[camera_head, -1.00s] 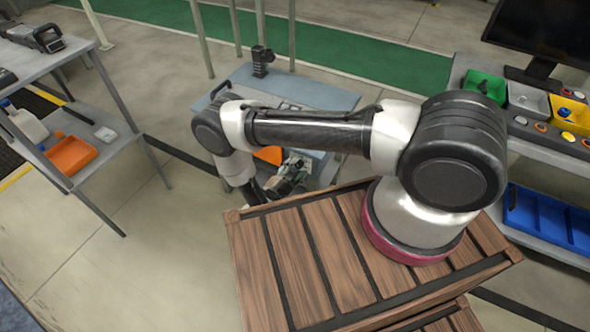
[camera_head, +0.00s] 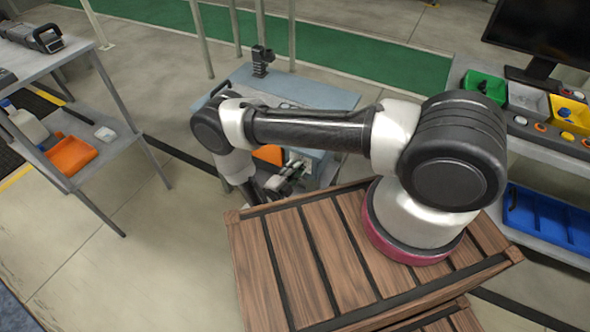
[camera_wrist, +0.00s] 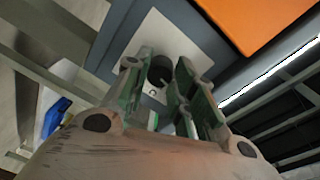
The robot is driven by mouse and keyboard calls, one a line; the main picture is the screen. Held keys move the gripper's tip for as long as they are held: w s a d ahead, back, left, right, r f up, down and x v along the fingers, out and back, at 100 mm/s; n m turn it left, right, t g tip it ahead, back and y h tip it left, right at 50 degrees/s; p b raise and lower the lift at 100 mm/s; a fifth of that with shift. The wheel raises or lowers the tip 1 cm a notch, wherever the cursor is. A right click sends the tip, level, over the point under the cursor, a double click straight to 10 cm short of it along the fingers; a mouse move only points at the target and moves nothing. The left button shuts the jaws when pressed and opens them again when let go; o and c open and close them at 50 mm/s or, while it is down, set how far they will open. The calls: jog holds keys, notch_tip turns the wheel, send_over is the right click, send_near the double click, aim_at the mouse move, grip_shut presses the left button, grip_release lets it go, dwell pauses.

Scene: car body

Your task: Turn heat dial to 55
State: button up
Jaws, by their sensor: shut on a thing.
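The heat dial (camera_wrist: 160,72) is a dark round knob on a pale square plate (camera_wrist: 192,33) in the wrist view. My gripper (camera_wrist: 160,84) has its green-grey fingers on both sides of the knob and is shut on it. A light pointer mark shows on the knob, but I cannot read any numbers on the plate. In the head view my gripper (camera_head: 290,178) is low beside the grey-blue bench, and the dial is hidden there.
An orange panel (camera_wrist: 255,18) is close beside the plate. The bench (camera_head: 325,95) carries a black fixture (camera_head: 262,60). A side shelf (camera_head: 100,155) with an orange bin (camera_head: 70,155) stands left. A slatted wooden crate (camera_head: 290,265) is under my arm.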

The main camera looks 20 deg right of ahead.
jog(key=m+y, duration=0.1)
jog(key=m, duration=0.9)
jog(key=m+t+y, duration=0.1)
jog(key=m, duration=0.8)
jog(key=shift+s+d+m, duration=0.1)
jog(key=shift+s+m, duration=0.1)
jog(key=shift+m, duration=0.2)
jog(key=shift+f, duration=0.1)
dwell(0.3)
jog(key=o, duration=1.1)
jog(key=shift+c, duration=0.2)
jog(key=shift+m, duration=0.3)
jog(key=shift+w, duration=0.1)
